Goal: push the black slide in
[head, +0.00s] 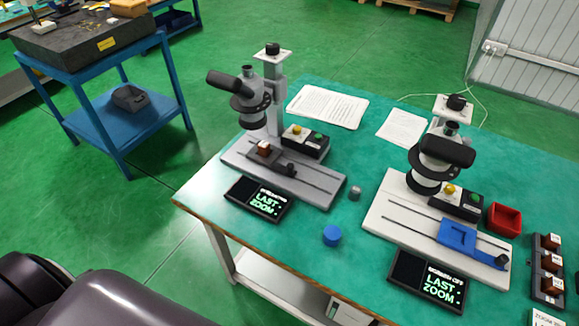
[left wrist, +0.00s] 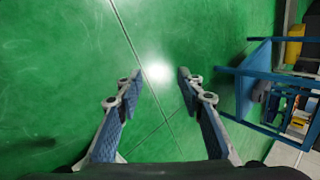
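The black slide (head: 257,157) sits on the grey base (head: 318,190) of the left microscope (head: 252,106). It carries a small brown and white piece (head: 264,147) and has a black knob (head: 291,170) at its right end. It lies near the left end of the base, below the microscope head, with bare grooved rail to its right. My left gripper (left wrist: 159,77) is open and empty in the left wrist view, with only green floor between its fingers. It is away from the slide, and neither gripper shows in the head view.
A lit display (head: 258,199) lies in front of the left base, and a control box (head: 305,141) behind it. A grey knob (head: 354,193) and blue cap (head: 332,235) stand to the right. The second microscope (head: 437,160) has a blue slide (head: 458,235).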

